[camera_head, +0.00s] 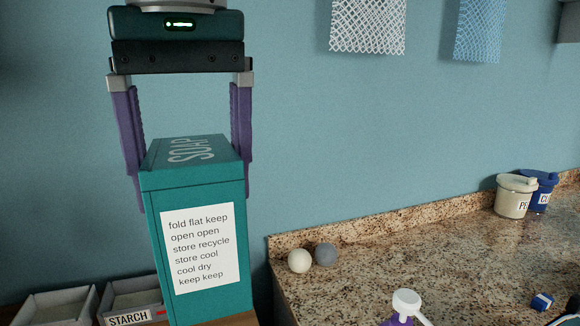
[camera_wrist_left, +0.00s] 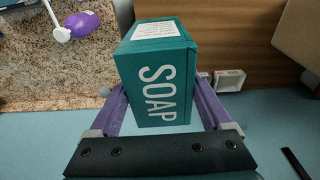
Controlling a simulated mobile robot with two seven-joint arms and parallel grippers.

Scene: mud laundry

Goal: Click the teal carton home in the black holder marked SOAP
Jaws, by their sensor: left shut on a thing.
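The teal carton (camera_head: 195,225) has SOAP printed on its top and a white text label on the side facing the head camera. It also shows in the left wrist view (camera_wrist_left: 158,85), SOAP face towards that camera. My left gripper (camera_head: 192,185) comes from above, its purple fingers shut on opposite sides of the carton. The carton looks upright. I cannot make out a black holder marked SOAP in either view. My right gripper is not in view.
A grey holder marked STARCH (camera_head: 128,298) and another grey holder (camera_head: 55,307) stand left of the carton. Right is a granite counter (camera_head: 400,255) with a white ball (camera_head: 299,261), a grey ball (camera_head: 326,254), a white-topped purple bottle (camera_head: 406,302) and lidded tubs (camera_head: 516,196).

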